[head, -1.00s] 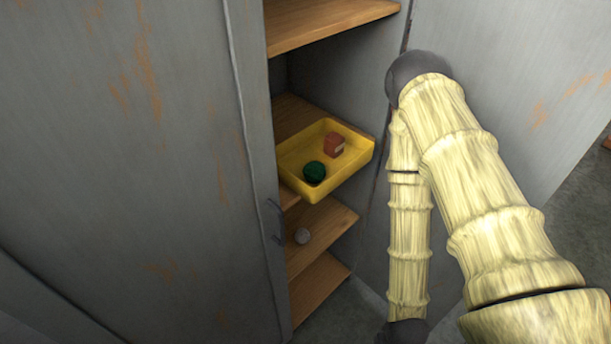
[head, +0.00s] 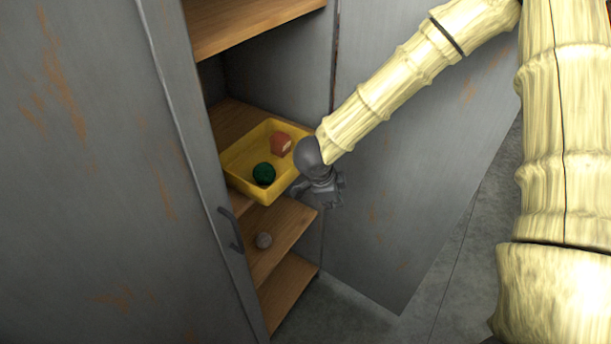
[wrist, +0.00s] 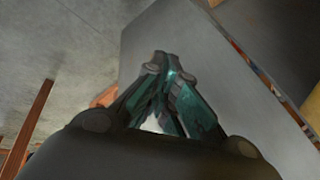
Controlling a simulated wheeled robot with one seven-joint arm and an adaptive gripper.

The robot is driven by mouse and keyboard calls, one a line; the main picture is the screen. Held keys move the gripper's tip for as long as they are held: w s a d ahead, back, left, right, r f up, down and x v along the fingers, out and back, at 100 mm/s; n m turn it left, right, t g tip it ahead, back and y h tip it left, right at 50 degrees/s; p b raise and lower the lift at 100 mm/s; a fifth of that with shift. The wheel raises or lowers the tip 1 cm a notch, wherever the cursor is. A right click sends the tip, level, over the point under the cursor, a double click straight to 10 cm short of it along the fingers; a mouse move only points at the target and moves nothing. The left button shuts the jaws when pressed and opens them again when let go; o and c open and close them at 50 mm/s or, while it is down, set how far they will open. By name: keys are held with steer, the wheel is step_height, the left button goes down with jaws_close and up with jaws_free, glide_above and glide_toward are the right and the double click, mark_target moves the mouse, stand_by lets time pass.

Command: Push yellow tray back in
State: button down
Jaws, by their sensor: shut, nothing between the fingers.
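The yellow tray (head: 243,181) sits on a wooden shelf inside the grey cabinet, and its front part sticks out past the shelf edge. A dark green ball of wool (head: 264,173) and a reddish-brown block-like item (head: 281,144) lie in it. My gripper (head: 328,201) is beside the tray's right front corner in the head view; whether it touches the tray I cannot tell. In the wrist view my gripper (wrist: 163,65) has its fingers together and empty, with a grey panel behind them.
A grey cabinet door with a handle (head: 231,230) stands at the left. Another grey panel (head: 400,190) stands open at the right. Bare floor (head: 350,318) lies below.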

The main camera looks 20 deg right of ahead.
steer(key=w+a+r+m+g+y, duration=0.15)
steer(key=r+m, duration=0.25)
steer(key=r, duration=0.5)
steer(key=a+r+m+y, duration=0.2)
steer(key=r+m, duration=0.1)
steer(key=r, duration=0.5)
step_height(320, 180, down, 10)
steer(key=w+a+p, duration=0.2)
steer(key=w+p, duration=0.1)
steer(key=shift+a+r, duration=0.25)
steer(key=shift+a, duration=0.1)
steer(key=shift+r, duration=0.1)
